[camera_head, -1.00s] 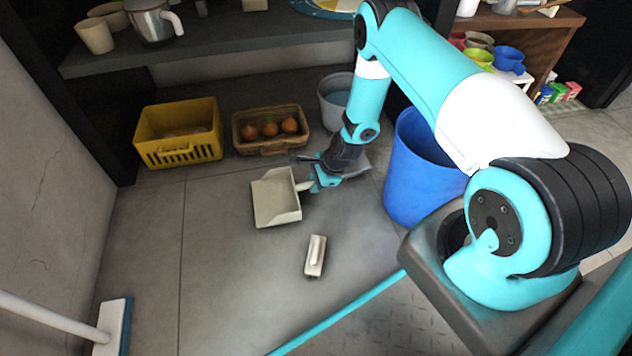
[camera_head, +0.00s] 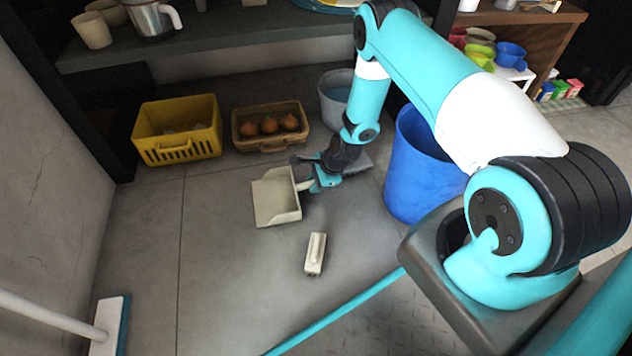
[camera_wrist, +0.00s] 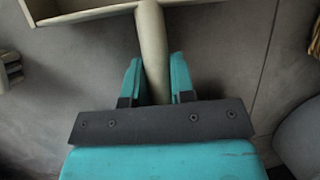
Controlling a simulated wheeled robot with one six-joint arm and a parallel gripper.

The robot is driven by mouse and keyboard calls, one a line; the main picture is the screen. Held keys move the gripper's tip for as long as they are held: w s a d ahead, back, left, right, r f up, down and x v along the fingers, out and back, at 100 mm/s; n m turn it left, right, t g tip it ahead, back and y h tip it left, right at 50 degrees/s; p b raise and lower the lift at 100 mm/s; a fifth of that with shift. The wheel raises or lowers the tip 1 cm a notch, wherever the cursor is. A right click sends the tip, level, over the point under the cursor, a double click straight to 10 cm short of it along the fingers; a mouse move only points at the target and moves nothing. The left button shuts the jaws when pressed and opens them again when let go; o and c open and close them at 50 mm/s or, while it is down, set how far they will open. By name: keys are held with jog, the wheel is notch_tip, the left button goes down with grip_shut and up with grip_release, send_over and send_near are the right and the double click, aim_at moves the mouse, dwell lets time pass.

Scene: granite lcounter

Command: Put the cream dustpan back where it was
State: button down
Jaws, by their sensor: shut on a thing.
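The cream dustpan (camera_head: 274,199) is low over or on the grey floor, in front of the basket; I cannot tell whether it touches the floor. Its open pan points left and its handle points right, to my gripper (camera_head: 312,184). In the wrist view my gripper (camera_wrist: 156,82) is shut on the dustpan's handle (camera_wrist: 152,45), with one teal finger on each side. Part of the pan (camera_wrist: 75,12) shows at the top of the wrist view.
A small cream brush (camera_head: 315,254) lies on the floor in front. A yellow crate (camera_head: 180,150), a basket of onions (camera_head: 270,142) and a grey bucket (camera_head: 331,112) stand behind. A blue bin (camera_head: 415,180) stands right. A broom (camera_head: 108,325) is at front left. Floor left of the dustpan is clear.

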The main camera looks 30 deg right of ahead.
jog(key=shift+f, duration=0.2)
jog(key=c, duration=0.9)
grip_release()
jog(key=p+v, duration=1)
jog(key=v, duration=0.8)
jog(key=a+r+n+g+p, duration=0.15)
jog(key=a+r+n, duration=0.3)
jog(key=r, duration=0.55)
jog(key=a+r+n+p, duration=0.2)
jog(key=a+r+n, duration=0.25)
jog(key=r, duration=0.55)
jog(key=a+r+n+p, duration=0.25)
jog(key=a+r, duration=0.25)
jog(key=r, duration=0.5)
jog(key=s+a+r+n+g+p, duration=0.15)
jog(key=s+a+r+n, duration=0.25)
jog(key=s+r+n, duration=0.55)
jog(key=s+a+r+n+p, duration=0.35)
jog(key=s+r+n, duration=0.35)
jog(key=s+r, duration=0.55)
jog(key=r+p, duration=2.4)
jog(key=p, duration=0.1)
jog(key=r+p, duration=1.2)
jog(key=r, duration=0.1)
jog(key=shift+a+r, duration=0.15)
jog(key=shift+a, duration=0.25)
